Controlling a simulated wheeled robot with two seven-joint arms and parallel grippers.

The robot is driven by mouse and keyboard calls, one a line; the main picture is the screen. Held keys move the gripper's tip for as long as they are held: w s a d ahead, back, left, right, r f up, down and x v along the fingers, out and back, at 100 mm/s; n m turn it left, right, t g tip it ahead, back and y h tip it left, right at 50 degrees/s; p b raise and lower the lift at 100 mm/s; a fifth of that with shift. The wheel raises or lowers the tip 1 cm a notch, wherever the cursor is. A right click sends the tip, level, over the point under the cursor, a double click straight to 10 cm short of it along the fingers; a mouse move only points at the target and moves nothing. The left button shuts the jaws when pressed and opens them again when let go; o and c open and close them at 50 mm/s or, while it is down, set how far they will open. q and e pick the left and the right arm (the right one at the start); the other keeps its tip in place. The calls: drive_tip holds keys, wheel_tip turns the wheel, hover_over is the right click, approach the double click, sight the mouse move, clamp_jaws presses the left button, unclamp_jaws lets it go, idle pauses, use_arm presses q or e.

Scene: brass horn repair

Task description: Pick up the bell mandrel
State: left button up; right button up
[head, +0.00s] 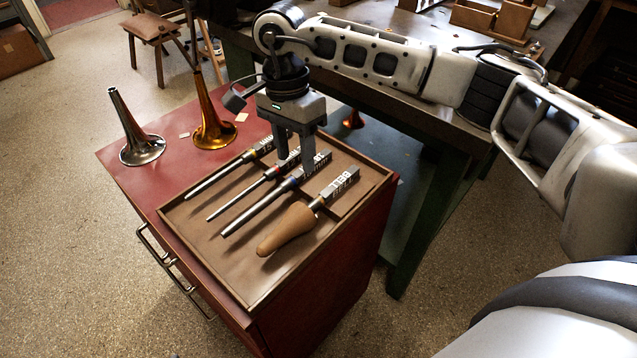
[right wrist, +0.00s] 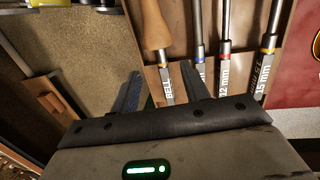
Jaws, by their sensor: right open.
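The bell mandrel (head: 288,229) lies in the brown tray (head: 247,289), nearest the front. It has a tan wooden cone and a square grey handle marked BELL. It also shows in the right wrist view (right wrist: 155,28). My right gripper (head: 294,162) points down over the tray's handle end, open and empty. In the right wrist view its fingers (right wrist: 162,77) appear on either side of the BELL handle, which looks beyond them and untouched. In the head view the gripper overlaps the handles of the neighbouring mandrels. My left gripper is not in view.
Three thin steel mandrels (head: 262,208) with coloured bands lie beside the bell mandrel. A silver bell (head: 141,150) and a brass bell (head: 212,130) stand on the red cabinet top (head: 128,172). A green workbench (head: 408,110) stands behind, under my right arm.

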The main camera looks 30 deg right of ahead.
drive_tip(key=d+h, duration=0.1)
drive_tip(key=d, duration=0.1)
drive_tip(key=p, duration=0.1)
hover_over(316, 199)
drive_tip(key=f, duration=0.8)
drive_tip(key=shift+w+a, duration=0.25)
drive_tip(key=shift+a, duration=0.15)
drive_tip(key=shift+s+d+f+p, duration=0.15)
drive_tip(key=shift+f+p, duration=0.05)
drive_tip(key=shift+f, duration=0.9)
drive_tip(key=shift+s+d+f+p, duration=0.1)
drive_tip(key=shift+s+f+p, duration=0.1)
drive_tip(key=shift+f, duration=0.85)
drive_tip(key=shift+s+d+f+p, duration=0.1)
drive_tip(key=shift+d+f+p, duration=0.1)
drive_tip(key=shift+f, duration=0.9)
drive_tip(key=shift+w, duration=0.1)
clamp_jaws()
